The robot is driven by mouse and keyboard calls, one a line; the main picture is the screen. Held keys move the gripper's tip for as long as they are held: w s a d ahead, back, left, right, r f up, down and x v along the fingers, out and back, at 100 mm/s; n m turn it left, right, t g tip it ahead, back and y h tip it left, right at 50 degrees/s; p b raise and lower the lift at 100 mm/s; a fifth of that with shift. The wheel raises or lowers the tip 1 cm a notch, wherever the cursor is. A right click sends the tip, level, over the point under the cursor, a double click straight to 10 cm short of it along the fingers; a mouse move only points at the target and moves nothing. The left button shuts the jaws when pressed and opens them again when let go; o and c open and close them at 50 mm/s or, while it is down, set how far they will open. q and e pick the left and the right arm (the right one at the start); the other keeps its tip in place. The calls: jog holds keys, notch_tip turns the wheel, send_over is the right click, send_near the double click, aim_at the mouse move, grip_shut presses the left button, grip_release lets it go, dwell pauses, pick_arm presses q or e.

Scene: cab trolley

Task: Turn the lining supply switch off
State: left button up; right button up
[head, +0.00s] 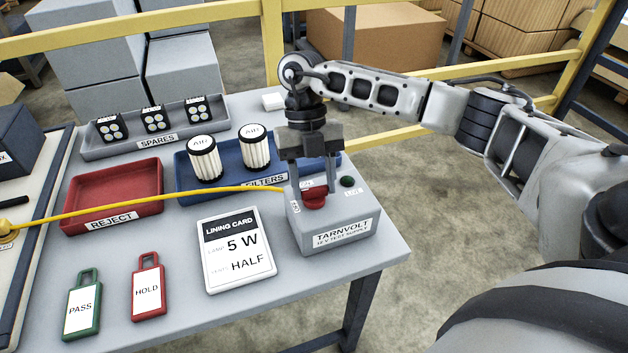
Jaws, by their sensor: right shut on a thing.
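The supply box (337,242), labelled "TARNVOLT 12V TEST SUPPLY", stands at the right end of the grey table. A red switch knob (314,200) is on its sloped top, with a small dark green round part (347,181) to its right. My right gripper (313,192) points down over the box and is shut on the red knob, one finger on each side. The small labels around the knob are partly hidden and too small to read, so I cannot tell the knob's setting. A yellow cable (150,198) runs left from the box. My left gripper is not in view.
A red "REJECT" tray (112,196), grey "SPARES" tray (157,139), lining card (238,252), green "PASS" tag (83,308) and red "HOLD" tag (148,288) lie left. Yellow rails (130,28) stand behind.

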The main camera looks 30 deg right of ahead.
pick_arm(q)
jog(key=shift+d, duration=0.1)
pick_arm(e)
jog(key=shift+w+r+n, duration=0.1)
jog(key=shift+n, duration=0.4)
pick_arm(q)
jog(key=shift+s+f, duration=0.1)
pick_arm(e)
jog(key=o, duration=1)
pick_arm(q)
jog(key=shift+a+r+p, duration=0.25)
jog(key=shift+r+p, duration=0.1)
jog(key=shift+p, duration=0.5)
pick_arm(e)
jog(key=v, duration=1.5)
jog(key=shift+w+a+r, duration=0.1)
jog(key=shift+a+r, duration=0.15)
jog(key=shift+r, duration=0.2)
